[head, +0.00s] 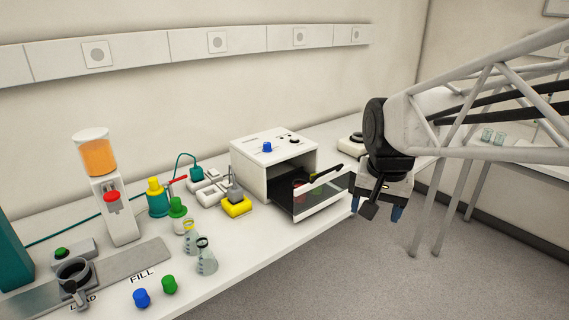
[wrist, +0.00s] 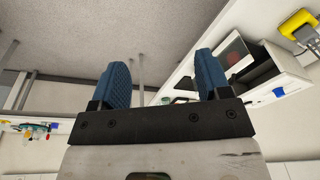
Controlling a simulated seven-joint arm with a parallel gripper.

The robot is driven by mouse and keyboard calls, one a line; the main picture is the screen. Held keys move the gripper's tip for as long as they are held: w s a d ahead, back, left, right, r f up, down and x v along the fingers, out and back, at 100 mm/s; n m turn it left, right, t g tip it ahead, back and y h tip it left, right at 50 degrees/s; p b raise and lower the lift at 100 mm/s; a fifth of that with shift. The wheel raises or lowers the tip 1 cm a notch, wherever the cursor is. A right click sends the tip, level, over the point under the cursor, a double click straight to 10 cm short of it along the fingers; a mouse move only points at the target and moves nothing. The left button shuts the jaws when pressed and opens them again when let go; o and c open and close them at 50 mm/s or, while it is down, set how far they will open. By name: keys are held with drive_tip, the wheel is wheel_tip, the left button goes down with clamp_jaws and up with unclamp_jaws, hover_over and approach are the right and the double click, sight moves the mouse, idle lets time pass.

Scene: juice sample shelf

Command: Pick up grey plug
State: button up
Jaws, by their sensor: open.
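The grey plug (head: 235,195) appears to be the grey piece with a thin upright stem on a yellow block (head: 237,208), left of the white oven. In the wrist view the yellow block (wrist: 298,21) is at the top right corner, with a grey part (wrist: 307,36) beside it. My gripper (head: 379,207) hangs to the right of the oven's open door, past the bench edge and well away from the plug. In the wrist view its two blue fingers (wrist: 161,78) are wide apart with nothing between them.
The white oven (head: 262,168) has its door (head: 325,197) folded down between my gripper and the plug. Two flasks (head: 206,258), a green-capped bottle (head: 177,210) and white sockets (head: 207,193) stand left of the plug. The bench front before the block is clear.

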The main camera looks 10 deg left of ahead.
drive_tip(key=w+a+m, duration=0.2)
drive_tip(key=w+a, duration=0.7)
drive_tip(key=w, duration=0.3)
drive_tip(key=m+g, duration=0.2)
drive_tip(key=m, duration=0.2)
hover_over(235, 188)
drive_tip(key=f, duration=1.4)
drive_tip(key=shift+w+a+f, duration=0.2)
drive_tip(key=shift+w+a, duration=0.05)
drive_tip(key=shift+f, duration=1.3)
drive_tip(key=shift+d, duration=0.1)
drive_tip(key=shift+s+d+f, duration=0.1)
drive_tip(key=shift+s+f, duration=0.05)
drive_tip(key=shift+f, duration=1.15)
drive_tip(key=shift+s+f, duration=0.1)
drive_tip(key=shift+f, duration=1.2)
